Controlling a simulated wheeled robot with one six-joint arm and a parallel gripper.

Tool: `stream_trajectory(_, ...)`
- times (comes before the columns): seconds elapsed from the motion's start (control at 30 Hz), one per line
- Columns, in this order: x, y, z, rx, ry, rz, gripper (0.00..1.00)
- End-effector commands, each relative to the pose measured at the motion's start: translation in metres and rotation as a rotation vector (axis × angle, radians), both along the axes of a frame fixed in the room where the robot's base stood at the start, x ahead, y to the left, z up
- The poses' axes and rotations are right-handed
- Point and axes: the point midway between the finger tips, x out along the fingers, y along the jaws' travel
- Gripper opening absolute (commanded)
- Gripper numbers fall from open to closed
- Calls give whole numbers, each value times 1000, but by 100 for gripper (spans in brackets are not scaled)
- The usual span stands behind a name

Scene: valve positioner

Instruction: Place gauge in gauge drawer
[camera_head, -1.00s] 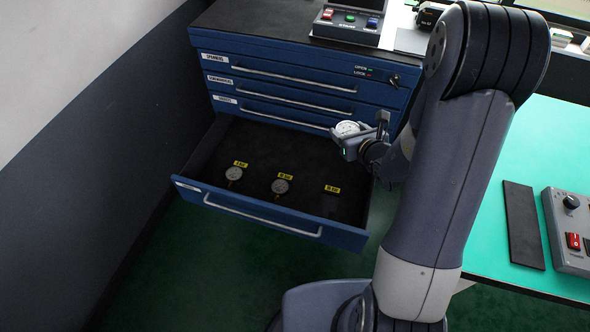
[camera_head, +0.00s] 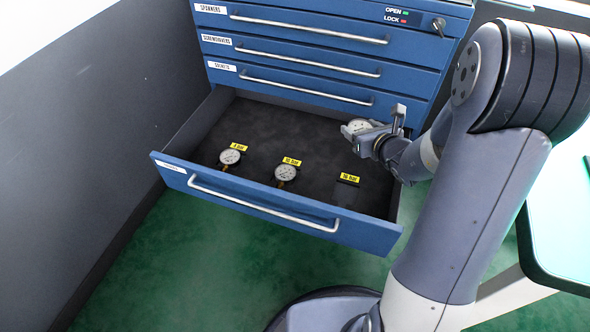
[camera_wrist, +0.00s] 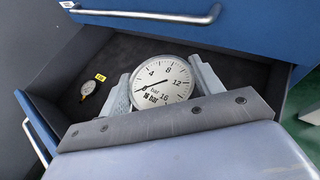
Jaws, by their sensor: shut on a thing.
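A round white-faced gauge (camera_wrist: 163,80) marked 16 bar is held between the two jaws of my gripper (camera_head: 366,135). The gauge (camera_head: 357,126) also shows in the head view. My gripper is shut on it, above the right back part of the open gauge drawer (camera_head: 275,212). In the drawer, one gauge (camera_head: 231,157) lies by a yellow 4 bar label and another gauge (camera_head: 286,173) lies by the middle yellow label. At the right, the yellow 16 bar label (camera_head: 349,179) has a dark, gauge-free spot (camera_head: 345,195) in front of it.
Closed blue drawers (camera_head: 300,57) with long handles rise directly behind the open one. The drawer's front handle (camera_head: 262,207) sticks out over the green floor. A grey wall (camera_head: 80,160) is at the left, and a green-topped table (camera_head: 560,220) at the right.

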Motion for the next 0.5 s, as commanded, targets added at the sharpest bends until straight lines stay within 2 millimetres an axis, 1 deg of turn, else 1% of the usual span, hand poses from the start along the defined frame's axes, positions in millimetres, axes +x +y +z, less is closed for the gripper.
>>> stream_trajectory(0.03, 2, -1, -20, -2, -4, 0, 34)
stream_trajectory(0.1, 3, -1, -30, -4, -3, 2, 34)
stream_trajectory(0.2, 4, -1, -40, -4, -3, 3, 34)
stream_trajectory(0.4, 5, -2, -50, -7, -1, 5, 34)
stream_trajectory(0.47, 5, -2, -57, -6, 1, 5, 34)
stream_trajectory(0.5, 5, -2, -65, -5, 2, 4, 34)
